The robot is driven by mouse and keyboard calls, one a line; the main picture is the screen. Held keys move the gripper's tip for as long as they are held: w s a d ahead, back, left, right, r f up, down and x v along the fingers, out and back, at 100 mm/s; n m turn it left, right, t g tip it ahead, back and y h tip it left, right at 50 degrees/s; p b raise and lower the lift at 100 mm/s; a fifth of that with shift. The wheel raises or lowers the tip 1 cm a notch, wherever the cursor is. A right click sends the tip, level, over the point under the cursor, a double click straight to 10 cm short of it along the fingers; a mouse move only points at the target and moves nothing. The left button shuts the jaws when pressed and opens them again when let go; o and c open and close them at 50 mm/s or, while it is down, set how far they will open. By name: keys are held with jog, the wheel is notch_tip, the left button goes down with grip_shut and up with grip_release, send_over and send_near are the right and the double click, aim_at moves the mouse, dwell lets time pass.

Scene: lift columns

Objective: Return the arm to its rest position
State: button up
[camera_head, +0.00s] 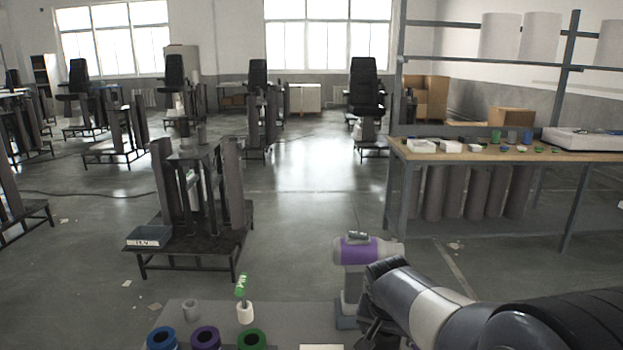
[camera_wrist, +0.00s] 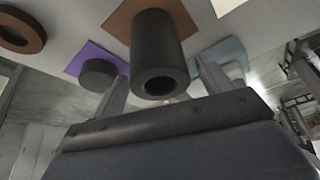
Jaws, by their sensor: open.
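My arm (camera_head: 440,305) reaches in from the lower right of the head view, low over the right side of the near work surface. Its dark end is at the bottom of that view, and the fingers cannot be made out there. In the wrist view my gripper (camera_wrist: 162,75) has its two fingers spread apart. A dark hollow cylinder (camera_wrist: 155,50) shows between and beyond the fingers. It appears apart from them, and I see nothing held.
A near table (camera_head: 285,315) carries blue (camera_head: 161,339), purple (camera_head: 205,338) and green (camera_head: 251,339) rings and a white holder (camera_head: 245,314). A purple-banded device (camera_head: 367,250) stands close to my arm. A workbench (camera_head: 470,157) is at right; a lift-column stand (camera_head: 190,240) is at left.

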jog(key=shift+x, duration=1.15)
jog(key=shift+n+y, duration=0.4)
jog(key=shift+n, duration=0.4)
jog(key=r+p, duration=0.2)
jog(key=r, duration=0.1)
jog(key=w+r+p, duration=0.1)
jog(key=r+p, duration=0.4)
jog(key=r, duration=0.2)
jog(key=shift+w+a, duration=0.3)
jog(key=shift+w, duration=0.1)
jog(key=p, duration=0.4)
jog(key=shift+w+f+n, duration=0.3)
jog(key=shift+f+n, duration=0.05)
jog(key=shift+n, duration=0.05)
jog(key=shift+w+p, duration=0.1)
jog(key=shift+p, duration=0.3)
jog(key=n+p, duration=0.1)
jog(key=p, duration=0.4)
jog(key=shift+f+y, duration=0.35)
jog(key=shift+y, duration=0.05)
jog(key=n+p, duration=0.1)
jog(key=p, duration=0.2)
jog(key=shift+d+f, duration=0.1)
jog(key=shift+f, duration=0.1)
